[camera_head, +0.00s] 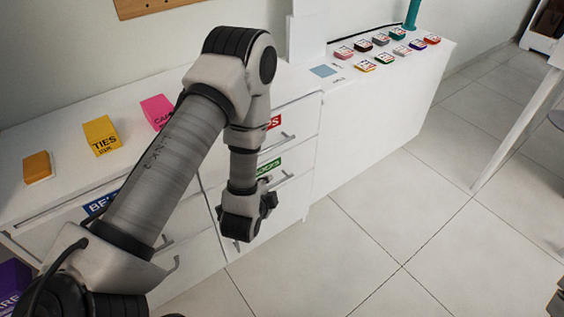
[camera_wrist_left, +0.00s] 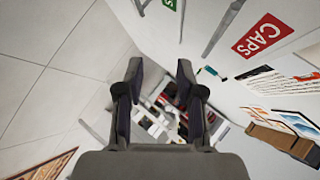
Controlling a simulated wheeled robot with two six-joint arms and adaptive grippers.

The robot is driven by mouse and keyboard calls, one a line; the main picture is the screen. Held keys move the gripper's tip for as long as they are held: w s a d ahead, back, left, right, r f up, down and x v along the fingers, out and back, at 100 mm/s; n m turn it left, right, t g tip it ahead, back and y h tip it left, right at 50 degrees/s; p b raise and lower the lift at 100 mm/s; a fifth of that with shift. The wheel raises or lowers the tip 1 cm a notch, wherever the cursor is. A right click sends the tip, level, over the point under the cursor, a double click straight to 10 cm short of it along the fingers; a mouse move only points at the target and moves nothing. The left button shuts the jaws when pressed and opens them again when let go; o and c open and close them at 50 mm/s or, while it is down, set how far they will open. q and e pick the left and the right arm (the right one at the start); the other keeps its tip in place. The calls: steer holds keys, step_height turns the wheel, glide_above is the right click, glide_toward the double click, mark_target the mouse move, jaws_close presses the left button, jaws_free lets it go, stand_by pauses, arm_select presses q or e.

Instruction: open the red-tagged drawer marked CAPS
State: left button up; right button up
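The red CAPS tag (camera_head: 274,122) is on the upper right drawer of the white unit, partly hidden behind my left arm in the head view. The tag reads clearly in the wrist view (camera_wrist_left: 262,36). That drawer's bar handle (camera_head: 276,142) is just below the tag; the drawer looks shut. My left gripper (camera_head: 268,203) hangs in front of the drawers, lower than the CAPS handle. In the wrist view its fingers (camera_wrist_left: 157,85) are apart with nothing between them, clear of the handle (camera_wrist_left: 222,28). My right gripper is not in view.
A green-tagged drawer (camera_head: 269,167) with its own handle is below. A blue-tagged drawer (camera_head: 100,203) is at left. Yellow TIES (camera_head: 102,136), pink (camera_head: 156,110) and orange (camera_head: 38,167) boxes stand on top. Tiled floor (camera_head: 400,220) at right is clear.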

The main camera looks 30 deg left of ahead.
mark_target(271, 149)
arm_select(q)
steer(key=w+a+t+y+b, duration=0.1)
steer(key=w+b, duration=0.1)
steer(key=w+a+r+m+t+y+b, duration=0.1)
steer(key=w+a+b, duration=0.1)
steer(key=w+a+r+t+y+b, duration=0.1)
steer(key=w+b, duration=0.1)
steer(key=shift+w+a+r+m+t, duration=0.1)
steer(key=shift+w+a+m+t, duration=0.2)
steer(key=shift+a+t, duration=0.1)
steer(key=x, duration=0.6)
steer(key=shift+w+a+b, duration=0.1)
steer(key=shift+w+b, duration=0.2)
steer(key=shift+b, duration=0.05)
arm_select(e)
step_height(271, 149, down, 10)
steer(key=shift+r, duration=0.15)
arm_select(q)
steer(key=shift+c, duration=0.3)
jaws_close()
